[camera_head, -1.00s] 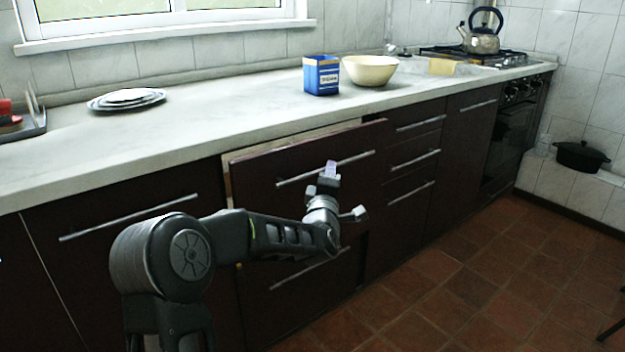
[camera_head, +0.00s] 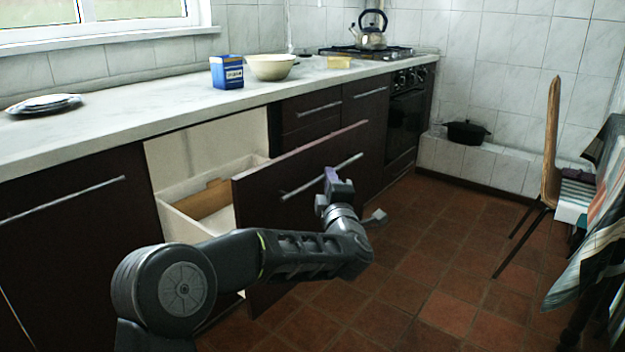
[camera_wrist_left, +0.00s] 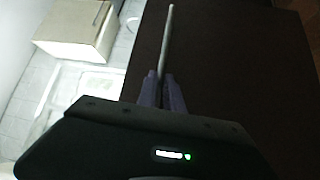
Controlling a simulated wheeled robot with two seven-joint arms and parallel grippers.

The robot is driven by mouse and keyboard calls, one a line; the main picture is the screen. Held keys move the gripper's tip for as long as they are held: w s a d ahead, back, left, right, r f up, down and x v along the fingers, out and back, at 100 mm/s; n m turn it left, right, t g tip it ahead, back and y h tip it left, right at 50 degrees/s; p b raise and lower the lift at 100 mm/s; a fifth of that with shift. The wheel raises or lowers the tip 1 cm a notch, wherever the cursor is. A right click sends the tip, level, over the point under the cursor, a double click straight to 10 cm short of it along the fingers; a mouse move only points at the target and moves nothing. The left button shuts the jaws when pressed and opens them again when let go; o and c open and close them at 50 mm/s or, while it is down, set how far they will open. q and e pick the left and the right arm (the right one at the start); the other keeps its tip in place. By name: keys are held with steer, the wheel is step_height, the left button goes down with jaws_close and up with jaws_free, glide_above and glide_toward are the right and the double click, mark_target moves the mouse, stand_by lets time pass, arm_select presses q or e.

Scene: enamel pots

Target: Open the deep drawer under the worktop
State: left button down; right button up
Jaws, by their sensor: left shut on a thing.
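The deep drawer (camera_head: 300,190) has a dark brown front and stands pulled well out from under the worktop (camera_head: 150,115). Its pale inside (camera_head: 225,180) shows behind the front, with a brown piece in it. A long metal handle (camera_head: 300,186) runs across the upper part of the front. My left gripper (camera_head: 332,176) is at the right part of this handle, shut on it. In the left wrist view the handle (camera_wrist_left: 167,40) runs up from between the fingers (camera_wrist_left: 161,90), beside the dark front. My right gripper is not in view.
A chair (camera_head: 548,150) and a cloth-covered table (camera_head: 600,200) stand at the right. A blue box (camera_head: 227,72), a cream bowl (camera_head: 270,66) and stacked plates (camera_head: 44,104) are on the worktop. The tiled floor (camera_head: 430,265) between is clear.

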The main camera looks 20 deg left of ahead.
arm_select(q)
steer(key=shift+s+d, duration=0.25)
steer(key=shift+d, duration=0.5)
steer(key=c, duration=1.5)
jaws_free()
steer(key=p+v, duration=0.1)
steer(key=v, duration=0.6)
steer(key=shift+s+d, duration=0.2)
steer(key=shift+s, duration=0.15)
